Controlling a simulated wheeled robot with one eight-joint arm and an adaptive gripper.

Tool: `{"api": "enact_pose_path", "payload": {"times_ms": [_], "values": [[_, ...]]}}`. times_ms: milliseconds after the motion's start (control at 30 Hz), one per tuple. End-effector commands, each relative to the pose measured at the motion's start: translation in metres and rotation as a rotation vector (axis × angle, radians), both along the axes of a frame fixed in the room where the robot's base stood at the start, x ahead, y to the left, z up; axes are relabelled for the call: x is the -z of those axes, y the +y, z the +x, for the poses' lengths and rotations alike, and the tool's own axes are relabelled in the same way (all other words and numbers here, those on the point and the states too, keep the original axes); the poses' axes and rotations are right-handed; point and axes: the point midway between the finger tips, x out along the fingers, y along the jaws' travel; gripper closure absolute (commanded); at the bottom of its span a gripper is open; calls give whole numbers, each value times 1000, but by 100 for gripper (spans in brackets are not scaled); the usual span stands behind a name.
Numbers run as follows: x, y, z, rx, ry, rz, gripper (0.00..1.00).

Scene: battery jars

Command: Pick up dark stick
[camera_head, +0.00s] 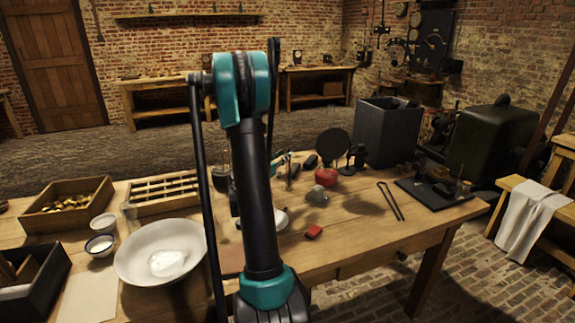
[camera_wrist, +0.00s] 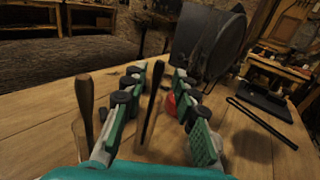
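A slim dark stick (camera_wrist: 151,100) stands nearly upright in the wrist view, between the two teal and black fingers of my gripper (camera_wrist: 168,74). Gaps show between the stick and both fingers, so the gripper is open around it and I see no contact. A second, browner stick (camera_wrist: 85,104) stands outside the left finger. In the head view my arm covers part of this area. The gripper's small teal fingers show just right of the arm, among dark objects on the table, and the stick is hard to make out there.
Left are a white bowl (camera_head: 135,262) and wooden trays (camera_head: 75,220).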

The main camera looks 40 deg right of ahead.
Motion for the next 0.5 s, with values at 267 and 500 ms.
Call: {"api": "enact_pose_path", "payload": {"times_ms": [267,500], "values": [[0,-31,12,1,-1,0,71],[1,-43,19,1,-1,1,71]]}}
